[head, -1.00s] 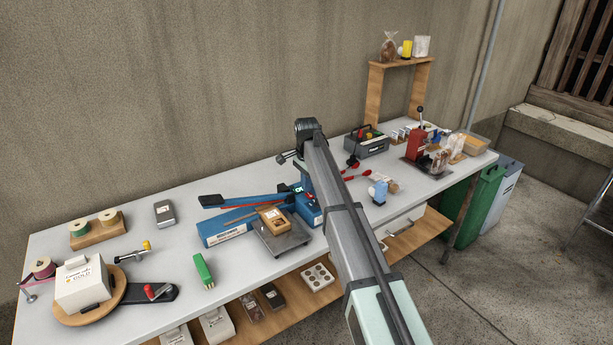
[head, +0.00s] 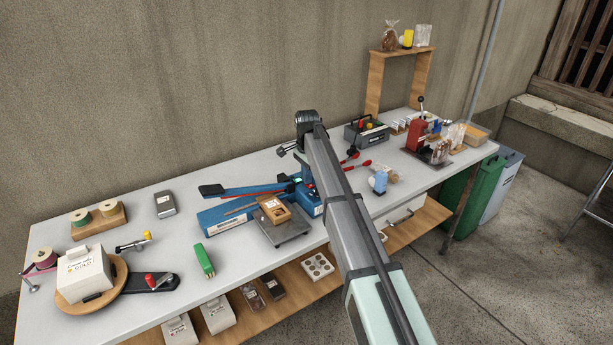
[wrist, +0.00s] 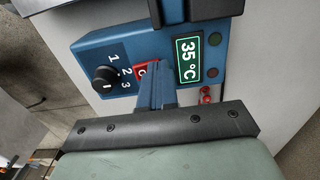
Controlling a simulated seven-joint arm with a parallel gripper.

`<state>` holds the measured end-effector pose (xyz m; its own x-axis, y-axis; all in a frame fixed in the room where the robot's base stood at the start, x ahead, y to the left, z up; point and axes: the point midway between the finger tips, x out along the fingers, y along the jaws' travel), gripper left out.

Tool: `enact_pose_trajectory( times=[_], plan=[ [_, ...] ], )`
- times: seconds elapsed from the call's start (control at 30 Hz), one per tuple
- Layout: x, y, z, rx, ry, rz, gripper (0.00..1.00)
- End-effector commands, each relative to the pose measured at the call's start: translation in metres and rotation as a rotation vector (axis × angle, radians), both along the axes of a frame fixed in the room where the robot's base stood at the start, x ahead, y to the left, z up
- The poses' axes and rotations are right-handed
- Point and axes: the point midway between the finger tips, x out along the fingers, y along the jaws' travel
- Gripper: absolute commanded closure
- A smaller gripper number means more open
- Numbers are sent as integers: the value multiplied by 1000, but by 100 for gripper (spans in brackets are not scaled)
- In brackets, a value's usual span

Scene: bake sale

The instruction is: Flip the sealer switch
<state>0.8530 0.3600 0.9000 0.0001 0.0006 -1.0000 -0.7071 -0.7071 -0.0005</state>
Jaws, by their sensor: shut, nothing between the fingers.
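The blue sealer (head: 228,213) lies on the table with its long lever arm (head: 245,189) raised at an angle. Its control box stands at the sealer's right end and shows large in the wrist view (wrist: 112,38). The box carries a lit display (wrist: 188,60) reading 35 °C, a black knob (wrist: 104,79) beside the numbers 1, 2, 3, and a red switch (wrist: 146,69). My gripper (wrist: 155,66) is shut and empty, its tips at the red switch and covering part of it. I cannot tell whether they touch. In the head view my arm hides the fingertips.
A scale (head: 282,226) with a brown box (head: 273,210) stands just in front of the sealer. Red-handled tools (head: 350,157) and a blue-capped item (head: 379,181) lie right of my arm.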

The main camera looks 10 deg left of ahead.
Motion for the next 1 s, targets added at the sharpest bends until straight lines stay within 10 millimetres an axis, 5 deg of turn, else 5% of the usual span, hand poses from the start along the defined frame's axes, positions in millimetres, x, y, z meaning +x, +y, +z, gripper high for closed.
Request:
enact_pose_trajectory(
  times=[0.73, 1.0],
  plan=[
    [-8, -8, 8, 1, -1, 0, 100],
    [-2, -3, 44, 1, -2, 0, 100]
  ],
)
